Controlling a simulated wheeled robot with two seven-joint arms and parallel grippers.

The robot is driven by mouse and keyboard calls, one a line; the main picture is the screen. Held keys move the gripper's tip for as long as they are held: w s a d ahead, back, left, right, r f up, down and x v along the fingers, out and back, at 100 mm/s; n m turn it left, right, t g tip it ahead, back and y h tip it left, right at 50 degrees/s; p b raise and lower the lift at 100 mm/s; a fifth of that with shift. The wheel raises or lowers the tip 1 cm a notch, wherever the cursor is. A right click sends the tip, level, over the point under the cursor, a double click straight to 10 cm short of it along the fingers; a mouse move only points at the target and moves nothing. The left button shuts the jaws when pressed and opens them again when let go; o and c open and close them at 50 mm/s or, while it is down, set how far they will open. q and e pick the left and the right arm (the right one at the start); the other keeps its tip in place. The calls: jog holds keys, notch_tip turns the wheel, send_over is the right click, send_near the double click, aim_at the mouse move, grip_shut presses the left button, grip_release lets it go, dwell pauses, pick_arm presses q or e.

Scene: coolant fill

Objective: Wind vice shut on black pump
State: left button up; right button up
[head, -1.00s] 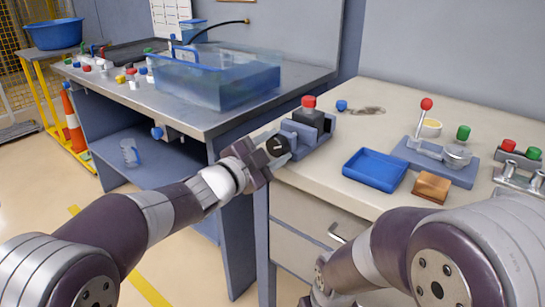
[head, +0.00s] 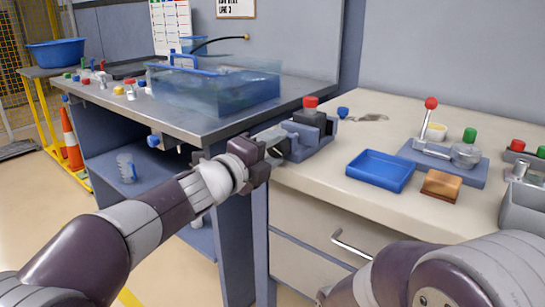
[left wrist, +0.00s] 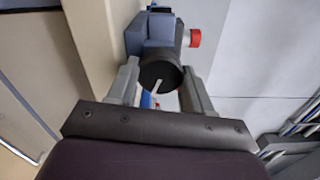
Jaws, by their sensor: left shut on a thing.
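The blue-grey vice (head: 313,145) sits at the left front corner of the cream bench. The black pump (head: 309,118) with a red cap (head: 310,102) stands upright in it; I cannot tell whether both jaws touch it. My left gripper (head: 272,148) is at the vice's front end and hides its knob in the head view. In the left wrist view the round black knob (left wrist: 161,74) with a white mark lies between the fingers of my left gripper (left wrist: 163,82), which is shut on it. The red cap (left wrist: 195,38) shows beyond. My right gripper is out of view.
A blue tray (head: 381,171), a wooden block (head: 441,185) and a lever fixture with a red ball (head: 431,103) stand right of the vice. A clear tank (head: 215,88) stands on the left metal table. Bare bench top lies between vice and tray.

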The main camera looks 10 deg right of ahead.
pick_arm(q)
jog(key=shift+f+m+b, duration=0.1)
jog(key=shift+m+b, duration=0.3)
jog(key=shift+m, duration=0.4)
jog(key=o, duration=1)
jog(key=shift+o, duration=0.2)
jog(key=shift+f, duration=0.2)
